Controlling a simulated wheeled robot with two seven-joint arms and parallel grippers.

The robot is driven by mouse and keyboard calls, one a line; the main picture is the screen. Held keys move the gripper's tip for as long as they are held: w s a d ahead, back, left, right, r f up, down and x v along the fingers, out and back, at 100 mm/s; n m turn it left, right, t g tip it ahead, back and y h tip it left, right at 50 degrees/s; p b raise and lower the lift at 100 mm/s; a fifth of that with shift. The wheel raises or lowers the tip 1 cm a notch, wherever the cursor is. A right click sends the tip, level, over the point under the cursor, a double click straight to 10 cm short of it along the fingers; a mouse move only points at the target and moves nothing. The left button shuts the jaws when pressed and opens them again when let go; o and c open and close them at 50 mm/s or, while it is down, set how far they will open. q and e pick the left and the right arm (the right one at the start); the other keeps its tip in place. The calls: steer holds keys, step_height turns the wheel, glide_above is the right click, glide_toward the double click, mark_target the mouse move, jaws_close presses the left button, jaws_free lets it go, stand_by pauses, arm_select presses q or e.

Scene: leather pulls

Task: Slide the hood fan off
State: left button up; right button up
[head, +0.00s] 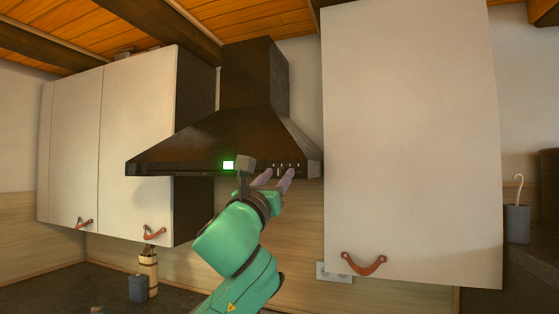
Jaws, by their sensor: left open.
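The dark brown range hood (215,140) hangs on the wall between white cabinets, with its chimney rising to the ceiling. A lit green square (228,165) shows on its front strip. Several small pale controls (286,166) sit in a row on the right part of that strip. My left gripper (281,176), with purple fingers apart, is open and empty just under these controls. I cannot tell whether a finger touches the hood. My wrist covers part of the strip between the green light and the controls. My right gripper is not in view.
A tall white cabinet (410,130) with a leather pull (363,264) stands close to the right. White cabinets (137,130) hang at the left. A wall socket (333,272), a utensil pot (148,275) and a dark canister (138,288) are lower down.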

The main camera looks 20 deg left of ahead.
arm_select(q)
steer(key=shift+w+r, duration=0.4)
steer(key=shift+w, duration=0.1)
steer(key=shift+a, duration=0.15)
steer(key=shift+s+a, duration=0.2)
steer(key=shift+w+d, duration=0.1)
steer(key=shift+d, duration=0.05)
jaws_close()
stand_by(0.6)
